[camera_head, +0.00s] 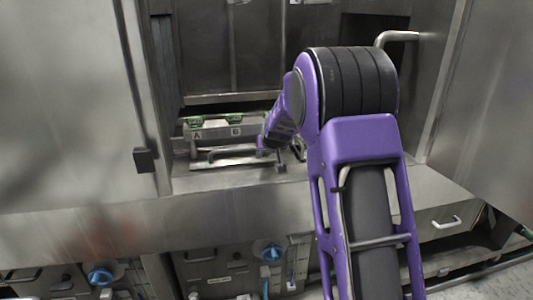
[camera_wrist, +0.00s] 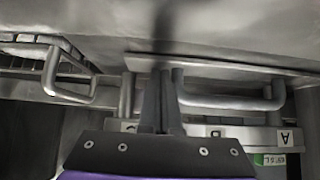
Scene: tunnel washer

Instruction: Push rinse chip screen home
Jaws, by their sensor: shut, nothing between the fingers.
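In the wrist view, a slotted metal piece with a loop handle (camera_wrist: 75,88), which looks like the chip screen, sits at the upper left. A second bar handle (camera_wrist: 230,101) sits to the right, beside plates marked A (camera_wrist: 286,137) and B (camera_wrist: 215,133). My gripper (camera_wrist: 162,80) is shut and empty, its fingers between the two handles. I cannot tell whether it touches anything. In the head view, my gripper (camera_head: 268,148) is by the right end of the bar handle (camera_head: 225,156); my arm hides much of what lies to the right.
The steel bay has a left wall (camera_head: 150,90) with a black latch block (camera_head: 145,159) and a right-hand panel (camera_head: 490,110). A steel ledge (camera_head: 230,183) runs along the front. Blue knobs (camera_head: 270,252) and a drawer handle (camera_head: 446,223) are below. A bent pipe (camera_head: 398,36) is behind my arm.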

